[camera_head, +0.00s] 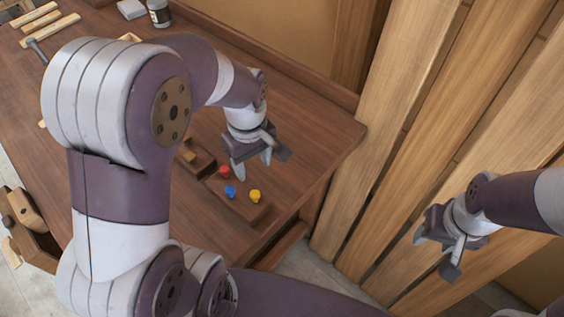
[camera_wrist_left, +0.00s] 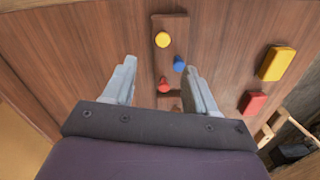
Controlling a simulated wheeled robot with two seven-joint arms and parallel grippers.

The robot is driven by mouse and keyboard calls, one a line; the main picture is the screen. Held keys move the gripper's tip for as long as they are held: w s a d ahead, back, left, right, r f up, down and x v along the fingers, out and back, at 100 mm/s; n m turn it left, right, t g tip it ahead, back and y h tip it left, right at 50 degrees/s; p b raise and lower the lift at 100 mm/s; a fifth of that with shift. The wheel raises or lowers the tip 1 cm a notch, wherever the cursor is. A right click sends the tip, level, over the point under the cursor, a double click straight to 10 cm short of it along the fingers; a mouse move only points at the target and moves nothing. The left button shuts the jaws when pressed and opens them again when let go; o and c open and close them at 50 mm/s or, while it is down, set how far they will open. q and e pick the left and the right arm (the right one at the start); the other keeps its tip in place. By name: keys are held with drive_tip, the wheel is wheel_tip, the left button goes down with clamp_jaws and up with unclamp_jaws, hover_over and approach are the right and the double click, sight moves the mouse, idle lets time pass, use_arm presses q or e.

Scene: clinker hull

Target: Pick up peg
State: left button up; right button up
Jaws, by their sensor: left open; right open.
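Three pegs, red (camera_head: 224,173), blue (camera_head: 230,191) and yellow (camera_head: 255,196), stand on a wooden block (camera_head: 243,208) near the bench's right end. In the left wrist view the yellow peg (camera_wrist_left: 162,40) is farthest beyond the fingers. The blue peg (camera_wrist_left: 179,64) is near the right fingertip, and the red peg (camera_wrist_left: 164,85) lies between the fingers in the picture. My left gripper (camera_head: 253,166) is open and empty above the block; contact with a peg cannot be told. My right gripper (camera_head: 438,246) is open and empty, away from the bench by the planks.
The wooden bench (camera_head: 300,150) has free room right of the block. Tall wooden planks (camera_head: 400,130) stand beyond its right end. In the left wrist view, a yellow piece (camera_wrist_left: 276,63) and a red piece (camera_wrist_left: 252,103) lie to the right. A jar (camera_head: 159,13) stands at the back.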

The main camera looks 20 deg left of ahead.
use_arm(q)
hover_over(255, 194)
wheel_tip(255, 194, down, 6)
drive_tip(key=shift+s+r, duration=0.1)
wheel_tip(255, 194, down, 6)
drive_tip(key=shift+f+p, duration=0.15)
drive_tip(key=shift+p, duration=0.65)
drive_tip(key=shift+a, duration=0.1)
clamp_jaws()
use_arm(e)
wheel_tip(255, 194, up, 2)
drive_tip(key=shift+s+r, duration=0.1)
drive_tip(key=shift+s, duration=0.05)
